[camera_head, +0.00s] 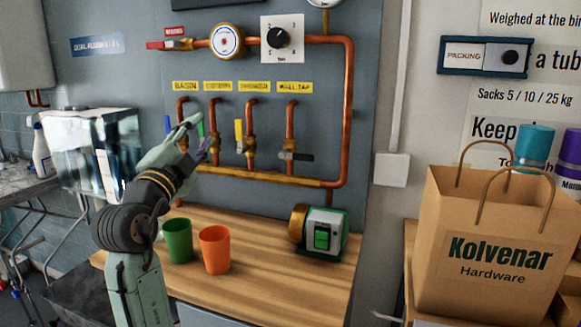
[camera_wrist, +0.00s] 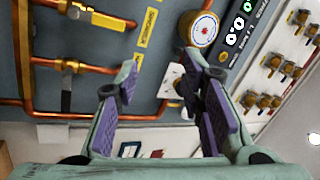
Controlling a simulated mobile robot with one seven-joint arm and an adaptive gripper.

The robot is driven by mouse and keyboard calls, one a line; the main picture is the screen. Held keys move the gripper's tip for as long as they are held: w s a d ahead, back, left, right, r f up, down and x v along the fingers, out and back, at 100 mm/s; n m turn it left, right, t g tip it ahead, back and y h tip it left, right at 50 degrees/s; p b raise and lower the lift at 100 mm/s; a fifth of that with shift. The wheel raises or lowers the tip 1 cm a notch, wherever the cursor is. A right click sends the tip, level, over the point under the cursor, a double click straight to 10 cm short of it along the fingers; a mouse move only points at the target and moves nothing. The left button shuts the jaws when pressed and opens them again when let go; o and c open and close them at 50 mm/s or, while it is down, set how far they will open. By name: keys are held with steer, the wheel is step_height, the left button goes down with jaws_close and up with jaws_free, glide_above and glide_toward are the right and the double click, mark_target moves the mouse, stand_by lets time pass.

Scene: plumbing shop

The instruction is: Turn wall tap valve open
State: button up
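The wall tap valve (camera_head: 290,145) is a brass valve on the rightmost vertical copper pipe, below the yellow "WALL TAP" label (camera_head: 294,87). Its dark grey lever (camera_head: 297,156) lies sideways, across the pipe. In the wrist view, turned on its side, the dark lever (camera_wrist: 66,100) shows at the left, outside the fingers. My gripper (camera_head: 196,137) is left of this valve, in front of the cistern and basin valves, and apart from the wall tap lever. In the wrist view my gripper (camera_wrist: 155,97) is open with nothing between the fingers.
The yellow lever (camera_head: 239,130) on the neighbouring pipe points along it. A round gauge (camera_head: 227,41) and dial (camera_head: 282,38) sit above. A green cup (camera_head: 177,240), orange cup (camera_head: 214,249) and small pump (camera_head: 322,236) stand on the wooden counter (camera_head: 265,280). A paper bag (camera_head: 490,290) is at right.

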mark_target(303, 158)
steer(key=w+d+f+m+g+h, duration=0.25)
steer(key=d+f+m+g, duration=0.2)
steer(key=d, duration=0.35)
steer(key=w+d+f+m+g+h, duration=0.1)
steer(key=d+f+m+g+h, duration=0.3)
steer(key=d+m, duration=0.25)
steer(key=shift+n, duration=0.4)
steer(key=p+x, duration=0.1)
steer(key=x, duration=0.4)
steer(key=p+x, duration=0.1)
steer(key=x, duration=0.5)
steer(key=shift+s+d+r, duration=0.1)
steer(key=shift+s+d, duration=0.1)
steer(key=shift+d, duration=0.05)
jaws_close()
